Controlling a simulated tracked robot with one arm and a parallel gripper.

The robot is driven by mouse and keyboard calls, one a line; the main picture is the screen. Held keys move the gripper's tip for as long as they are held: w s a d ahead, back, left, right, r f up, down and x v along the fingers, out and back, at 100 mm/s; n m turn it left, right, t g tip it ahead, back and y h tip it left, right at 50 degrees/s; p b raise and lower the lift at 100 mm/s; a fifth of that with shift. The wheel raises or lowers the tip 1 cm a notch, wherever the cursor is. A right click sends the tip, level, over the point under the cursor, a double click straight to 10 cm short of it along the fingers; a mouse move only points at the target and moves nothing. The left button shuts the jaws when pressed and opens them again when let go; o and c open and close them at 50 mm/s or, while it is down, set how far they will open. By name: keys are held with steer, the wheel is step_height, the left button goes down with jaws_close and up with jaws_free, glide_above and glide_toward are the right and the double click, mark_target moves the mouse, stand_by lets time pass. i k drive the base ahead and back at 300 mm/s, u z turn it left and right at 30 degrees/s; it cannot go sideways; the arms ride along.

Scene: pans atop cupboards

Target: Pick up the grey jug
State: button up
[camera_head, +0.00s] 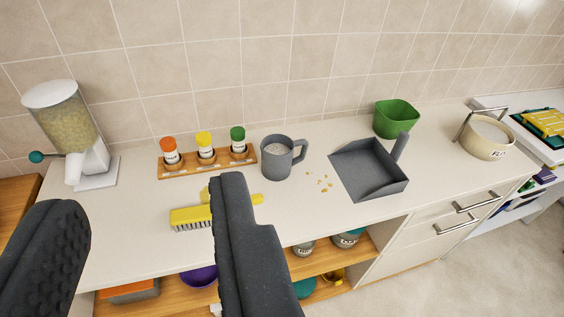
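The grey jug (278,160) stands upright on the white counter, with its handle on the right side. It holds something pale inside. My gripper (150,215) is in the foreground with its two dark fingers spread apart and nothing between them. The jug is beyond the fingers, up and to the right of the right fingertip, and apart from it.
A yellow brush (195,217) lies partly behind my right finger. A spice rack (208,165) stands left of the jug; crumbs and a grey dustpan (368,170) lie to its right. A green pot (396,118), a cream container (486,140) and a cereal dispenser (70,130) stand farther out.

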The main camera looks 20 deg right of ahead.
mark_target(277, 150)
steer(key=u, duration=0.05)
steer(key=i, duration=0.9)
steer(key=z, duration=0.05)
